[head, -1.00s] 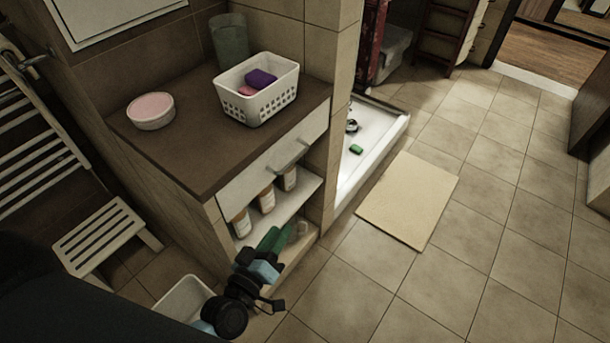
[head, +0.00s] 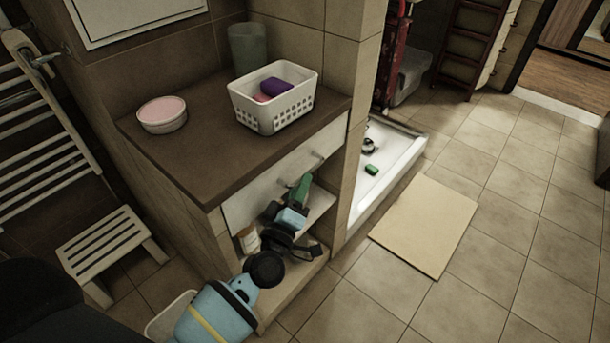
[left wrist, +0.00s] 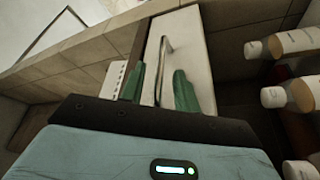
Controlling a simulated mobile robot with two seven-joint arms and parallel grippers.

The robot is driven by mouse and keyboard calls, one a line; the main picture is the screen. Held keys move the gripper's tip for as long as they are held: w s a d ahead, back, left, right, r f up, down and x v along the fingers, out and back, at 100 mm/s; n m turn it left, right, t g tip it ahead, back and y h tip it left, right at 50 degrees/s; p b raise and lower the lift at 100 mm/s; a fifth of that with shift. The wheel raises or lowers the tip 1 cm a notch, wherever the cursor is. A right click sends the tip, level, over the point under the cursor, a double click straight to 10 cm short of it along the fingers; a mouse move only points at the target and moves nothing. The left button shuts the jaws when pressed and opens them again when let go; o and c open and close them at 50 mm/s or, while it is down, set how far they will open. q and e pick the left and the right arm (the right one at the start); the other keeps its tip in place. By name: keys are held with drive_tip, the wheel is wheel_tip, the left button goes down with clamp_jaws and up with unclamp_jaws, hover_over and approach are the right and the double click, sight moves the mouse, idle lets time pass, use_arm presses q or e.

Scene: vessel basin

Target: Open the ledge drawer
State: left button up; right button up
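The ledge drawer (head: 262,190) is a white front under the brown ledge top, and it looks closed. Its bar handle (head: 317,155) is partly hidden by my left gripper (head: 301,186), whose green fingers are in front of the drawer in the head view. In the left wrist view the drawer front (left wrist: 187,45) is ahead and the handle (left wrist: 162,65) shows between the two spread fingers (left wrist: 160,88). The gripper is open; I cannot tell whether either finger touches the handle. My right gripper is not in view.
A white basket (head: 270,113) and a pink-topped round tub (head: 162,115) stand on the ledge (head: 200,158). Bottles (head: 249,238) stand on the shelf below the drawer. A slatted stool (head: 103,242) is at the left. Floor around the beige mat (head: 425,225) is clear.

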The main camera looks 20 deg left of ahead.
use_arm(q)
drive_tip(key=shift+x, duration=1.7)
clamp_jaws()
